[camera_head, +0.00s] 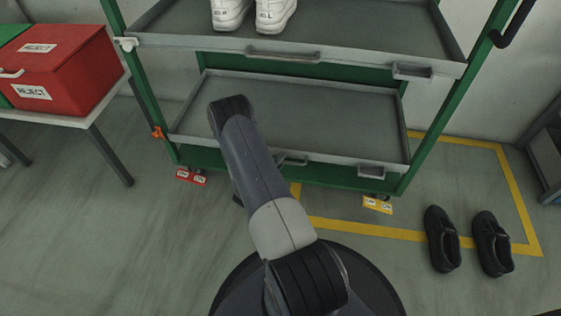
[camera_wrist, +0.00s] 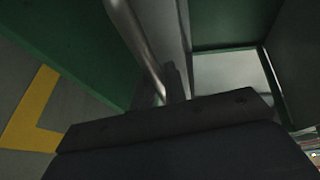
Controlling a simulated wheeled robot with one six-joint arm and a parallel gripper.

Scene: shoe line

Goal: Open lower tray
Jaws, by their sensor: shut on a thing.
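The lower tray (camera_head: 330,112) is a shallow, empty grey tray in the green rack, below the upper tray. Its front lip has a metal handle (camera_head: 293,160) near the middle, partly hidden by my arm. In the wrist view the handle is a pale metal bar (camera_wrist: 138,38) running down to my gripper (camera_wrist: 173,85). My gripper is shut on this handle; the exact contact is mostly hidden by the dark gripper body. In the head view my arm covers most of the gripper.
The upper tray (camera_head: 360,25) holds white shoes (camera_head: 250,12). A red reject box (camera_head: 62,68) stands on a table at the left. Black shoes (camera_head: 442,238) lie on the floor at the right, by yellow floor tape (camera_head: 385,232). Floor at the lower left is clear.

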